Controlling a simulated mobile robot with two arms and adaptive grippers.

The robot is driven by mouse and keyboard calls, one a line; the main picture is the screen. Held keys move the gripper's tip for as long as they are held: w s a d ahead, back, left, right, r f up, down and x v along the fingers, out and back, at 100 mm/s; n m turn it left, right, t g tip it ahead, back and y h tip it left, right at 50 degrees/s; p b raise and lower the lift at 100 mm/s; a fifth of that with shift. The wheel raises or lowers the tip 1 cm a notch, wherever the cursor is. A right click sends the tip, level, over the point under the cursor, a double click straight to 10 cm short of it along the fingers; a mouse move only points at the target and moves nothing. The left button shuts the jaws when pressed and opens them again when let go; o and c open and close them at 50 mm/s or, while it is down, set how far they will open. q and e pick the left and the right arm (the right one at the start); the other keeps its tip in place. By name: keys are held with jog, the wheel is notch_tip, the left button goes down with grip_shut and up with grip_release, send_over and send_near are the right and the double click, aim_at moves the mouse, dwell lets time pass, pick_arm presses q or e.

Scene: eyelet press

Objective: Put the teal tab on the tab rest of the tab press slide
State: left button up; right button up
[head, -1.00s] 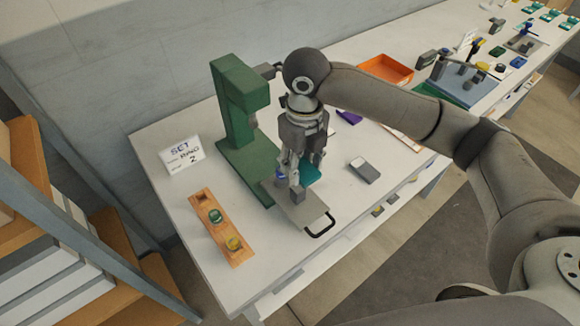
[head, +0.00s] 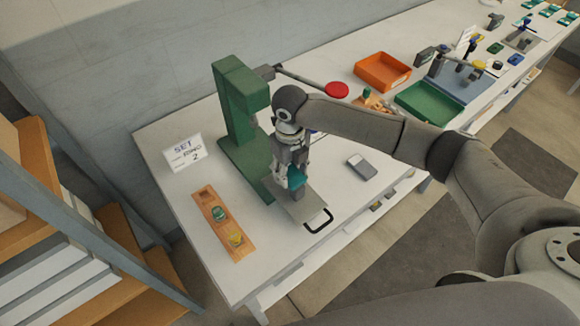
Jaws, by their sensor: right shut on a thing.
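The green tab press (head: 236,115) stands on the white table. Its grey slide (head: 305,207) sticks out at the front, with a black loop handle (head: 319,222). The teal tab (head: 296,178) is in my right gripper (head: 288,180), which points down over the slide's inner part. The gripper is shut on the tab. The fingers and wrist hide the tab rest, and I cannot tell whether the tab touches it. My left gripper is not in view.
A wooden holder (head: 209,207) with a green and a yellow piece lies left of the press, near a SET sign (head: 184,152). A grey device (head: 362,167) lies to the right. An orange tray (head: 382,71) and a green tray (head: 428,103) are further right.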

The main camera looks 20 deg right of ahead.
aim_at(290, 173)
jog(key=shift+f, duration=0.15)
jog(key=o, duration=0.9)
jog(key=shift+o, duration=0.2)
notch_tip(290, 173, up, 12)
jog(key=b, duration=0.3)
jog(key=shift+r, duration=0.2)
